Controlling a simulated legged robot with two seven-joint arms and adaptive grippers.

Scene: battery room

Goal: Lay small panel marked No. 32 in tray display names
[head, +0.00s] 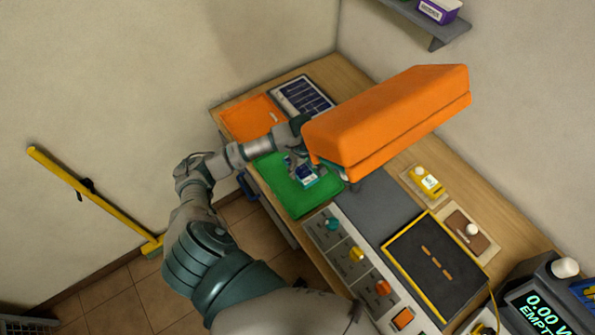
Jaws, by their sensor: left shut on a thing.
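My left arm reaches in from the bottom over the bench. Its gripper (303,170) points down over the green tray (292,198) and is shut on a small blue-and-white piece (307,178), which looks like the small panel. Its number is too small to read, and I cannot tell whether it touches the tray. An orange tray (252,117) lies beyond the green one. No tray name is legible. The large orange block beside the wrist hides part of the view around the gripper. My right gripper is not in view.
The large orange block (392,115) covers the middle of the bench. A dark panel (304,96) lies at the back. A strip with coloured knobs (355,254), a yellow-framed board (436,265) and a meter reading "EMPTY" (540,312) stand nearer. A yellow-handled broom (92,198) leans left.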

